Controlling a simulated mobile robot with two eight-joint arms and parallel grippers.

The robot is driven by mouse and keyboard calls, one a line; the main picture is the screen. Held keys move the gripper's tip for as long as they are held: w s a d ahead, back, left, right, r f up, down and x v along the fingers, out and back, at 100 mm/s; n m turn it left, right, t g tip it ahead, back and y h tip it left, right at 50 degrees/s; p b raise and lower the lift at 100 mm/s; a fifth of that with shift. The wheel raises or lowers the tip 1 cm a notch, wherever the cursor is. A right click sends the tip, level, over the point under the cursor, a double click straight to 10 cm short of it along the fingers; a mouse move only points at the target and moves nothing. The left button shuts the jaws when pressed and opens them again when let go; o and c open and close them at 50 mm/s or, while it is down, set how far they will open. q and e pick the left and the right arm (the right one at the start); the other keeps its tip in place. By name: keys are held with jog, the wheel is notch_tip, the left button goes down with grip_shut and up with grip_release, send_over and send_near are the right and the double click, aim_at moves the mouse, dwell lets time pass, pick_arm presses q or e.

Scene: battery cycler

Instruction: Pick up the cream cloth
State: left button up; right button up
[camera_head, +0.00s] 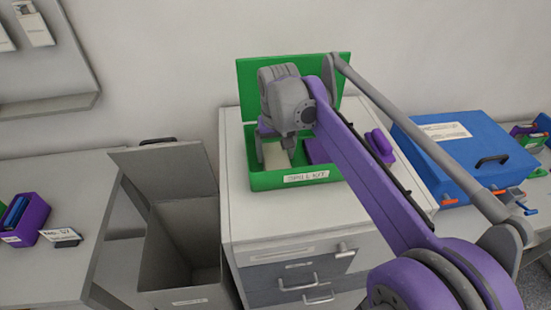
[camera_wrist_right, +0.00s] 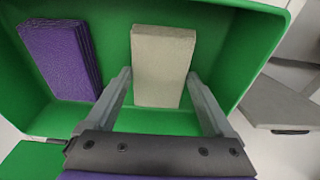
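The cream cloth (camera_wrist_right: 162,62), a pale rectangular stack, stands in the open green spill kit box (camera_head: 262,180). It also shows in the head view, partly hidden by my gripper (camera_head: 273,155). My right gripper (camera_wrist_right: 160,95) is open and points down into the box. Its two fingers lie on either side of the cloth's near part, with a gap showing on each side. I cannot tell how deep the fingertips reach. My left gripper is not in view.
Purple cloths (camera_wrist_right: 62,58) stand in the same box, left of the cream cloth in the wrist view. The green lid (camera_head: 336,66) is raised behind. An open grey bin (camera_head: 183,240) stands left of the cabinet (camera_head: 232,150). A blue case (camera_head: 445,158) lies to the right.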

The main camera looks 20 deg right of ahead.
aim_at(275, 157)
jog(key=c, duration=0.6)
notch_tip(275, 157, up, 10)
jog(key=shift+p, duration=0.55)
jog(key=o, duration=0.8)
jog(key=c, duration=0.6)
